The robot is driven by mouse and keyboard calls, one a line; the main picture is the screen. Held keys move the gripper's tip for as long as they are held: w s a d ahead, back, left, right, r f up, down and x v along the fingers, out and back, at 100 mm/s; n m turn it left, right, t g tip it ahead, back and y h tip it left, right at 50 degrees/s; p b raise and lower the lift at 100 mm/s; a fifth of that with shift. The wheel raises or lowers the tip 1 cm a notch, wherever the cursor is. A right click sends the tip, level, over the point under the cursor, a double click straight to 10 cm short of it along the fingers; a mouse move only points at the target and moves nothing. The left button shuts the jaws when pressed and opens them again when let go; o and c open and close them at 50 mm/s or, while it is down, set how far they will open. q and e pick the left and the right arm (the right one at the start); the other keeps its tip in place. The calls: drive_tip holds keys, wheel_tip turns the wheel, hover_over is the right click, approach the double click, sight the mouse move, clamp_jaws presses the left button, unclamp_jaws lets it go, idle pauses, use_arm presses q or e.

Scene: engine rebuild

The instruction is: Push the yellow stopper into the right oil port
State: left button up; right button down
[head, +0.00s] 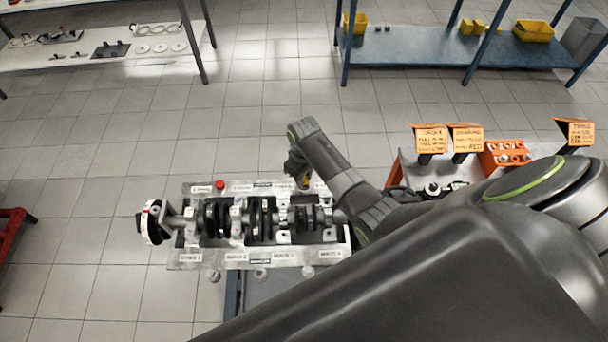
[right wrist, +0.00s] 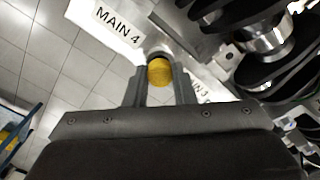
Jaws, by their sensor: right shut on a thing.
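The yellow stopper (right wrist: 159,73) is held between the two fingers of my right gripper (right wrist: 160,88), which is shut on it. In the head view the right gripper (head: 302,181) comes down over the far right edge of the engine block (head: 215,258). In the right wrist view the stopper is right at the block's edge, beside the "MAIN 4" label (right wrist: 117,22). The right oil port is hidden behind the stopper and fingers, so I cannot tell how far in the stopper is. My left gripper is not in view.
A crankshaft (head: 262,219) lies in the block. A red stopper (head: 220,185) sits at the block's far left edge. Shelves stand at the back; the tiled floor between is clear.

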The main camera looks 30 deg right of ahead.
drive_tip(key=shift+f+b, duration=0.3)
drive_tip(key=shift+f, duration=0.35)
drive_tip(key=c, duration=1.5)
unclamp_jaws()
drive_tip(key=shift+o, duration=0.2)
drive_tip(key=shift+r, duration=0.25)
drive_tip(key=shift+r+p, duration=0.45)
drive_tip(key=shift+r, duration=0.15)
drive_tip(key=shift+r, duration=0.35)
drive_tip(key=shift+r, duration=0.35)
